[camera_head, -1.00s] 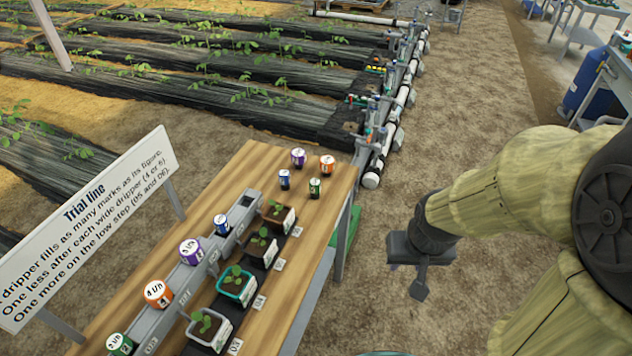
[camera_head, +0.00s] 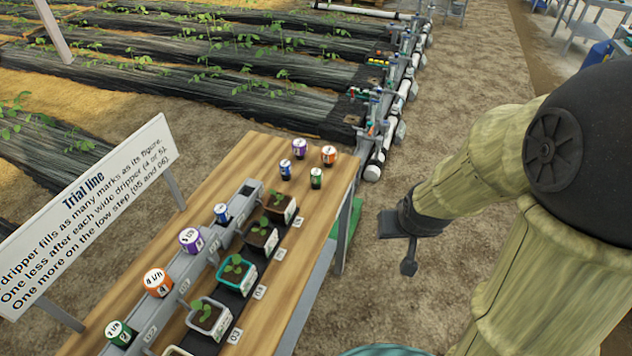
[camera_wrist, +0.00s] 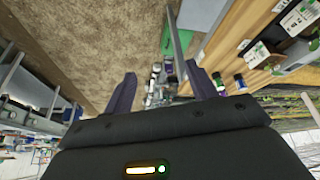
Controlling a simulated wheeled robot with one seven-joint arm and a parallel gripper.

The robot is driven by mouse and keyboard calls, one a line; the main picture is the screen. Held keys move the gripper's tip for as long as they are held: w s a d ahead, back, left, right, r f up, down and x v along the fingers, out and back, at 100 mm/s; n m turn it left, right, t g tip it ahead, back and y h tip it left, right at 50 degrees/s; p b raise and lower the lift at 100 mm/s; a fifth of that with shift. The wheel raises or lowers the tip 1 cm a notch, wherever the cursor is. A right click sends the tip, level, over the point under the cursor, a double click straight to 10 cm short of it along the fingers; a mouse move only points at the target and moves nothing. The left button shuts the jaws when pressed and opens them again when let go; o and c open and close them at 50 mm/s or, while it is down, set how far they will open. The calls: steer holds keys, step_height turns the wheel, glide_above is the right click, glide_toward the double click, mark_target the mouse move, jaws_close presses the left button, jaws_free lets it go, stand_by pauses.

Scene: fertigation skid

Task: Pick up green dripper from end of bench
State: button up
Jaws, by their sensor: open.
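The green dripper (camera_head: 316,178) stands upright at the far end of the wooden bench (camera_head: 262,152), in a loose group with a blue dripper (camera_head: 285,169), a purple dripper (camera_head: 299,147) and an orange dripper (camera_head: 329,155). My gripper (camera_head: 409,262) is out to the right of the bench, apart from all drippers. In the wrist view its two fingers (camera_wrist: 166,90) are spread with nothing held between them. A small green-topped dripper (camera_wrist: 217,80) shows just right of the right finger there.
A grey stepped rail holds a second green dripper (camera_head: 120,333), an orange (camera_head: 157,282), a purple (camera_head: 191,240) and a blue one (camera_head: 222,212). Potted seedlings (camera_head: 233,269) line its right side. A sign (camera_head: 88,215) stands left. Bare soil lies right of the bench.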

steer(key=w+a+f+n+t+y+b, duration=0.2)
steer(key=w+a+f+t+y, duration=0.1)
steer(key=w+a, duration=0.3)
steer(key=w+a+f+n+t+y+b, duration=0.2)
steer(key=w+a, duration=0.4)
steer(key=w, duration=0.3)
steer(key=shift+a+f+t+y+b, duration=0.25)
steer(key=shift+f+t+y+b, duration=0.3)
steer(key=shift+f+t, duration=0.45)
steer(key=shift+w, duration=0.1)
